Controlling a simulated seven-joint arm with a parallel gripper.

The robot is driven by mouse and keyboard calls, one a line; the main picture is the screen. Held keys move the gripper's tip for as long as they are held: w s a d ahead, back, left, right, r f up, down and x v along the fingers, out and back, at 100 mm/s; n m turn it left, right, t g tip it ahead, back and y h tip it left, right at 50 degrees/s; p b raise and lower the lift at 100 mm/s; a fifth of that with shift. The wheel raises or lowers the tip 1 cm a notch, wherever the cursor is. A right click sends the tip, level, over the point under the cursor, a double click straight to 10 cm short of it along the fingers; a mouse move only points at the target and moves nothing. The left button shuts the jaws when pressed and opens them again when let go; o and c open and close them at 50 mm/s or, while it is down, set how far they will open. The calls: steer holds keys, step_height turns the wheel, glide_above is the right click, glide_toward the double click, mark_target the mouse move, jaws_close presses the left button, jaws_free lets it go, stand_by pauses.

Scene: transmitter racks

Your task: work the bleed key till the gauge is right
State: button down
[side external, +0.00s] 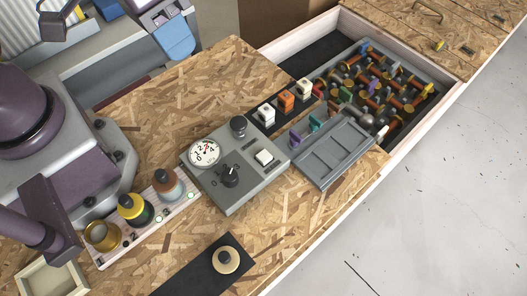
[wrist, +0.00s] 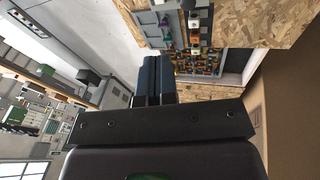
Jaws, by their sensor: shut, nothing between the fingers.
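The gauge (side external: 204,153) is a round white dial with a red mark and dark figures, on the left part of a grey control panel (side external: 235,195). Its reading is too small to tell. The panel also carries a black rotary knob (side external: 230,176), a white square key (side external: 264,157) and a dark round knob (side external: 238,126). I cannot tell from labels which is the bleed key. My gripper (wrist: 156,62) shows in the wrist view with its dark fingers shut and empty. It is well away from the panel, and I cannot pick it out surely in the side view.
White and orange switches (side external: 286,102) stand behind the panel. A grey tray (side external: 335,152) lies to its right, beside an open drawer (side external: 290,52) full of valve-like parts. Yellow and brown-topped bottles (side external: 131,207) stand in a rack at left. A black mat (side external: 190,279) holds a cream disc (side external: 226,259).

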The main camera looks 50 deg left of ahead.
steer(key=d+f+n+h, duration=0.2)
steer(key=d+f+n, duration=0.35)
steer(key=d, duration=0.35)
steer(key=n+t+y, duration=0.6)
steer(key=n+t, duration=0.1)
steer(key=n, duration=1.7)
glide_above(265, 158)
step_height(265, 158, down, 6)
steer(key=shift+f, duration=0.25)
steer(key=shift+f+m, duration=0.15)
steer(key=shift+m, duration=0.1)
steer(key=shift+d+f, duration=0.1)
steer(key=shift+f, duration=4.2)
steer(key=shift+f, duration=0.1)
steer(key=shift+f, duration=0.3)
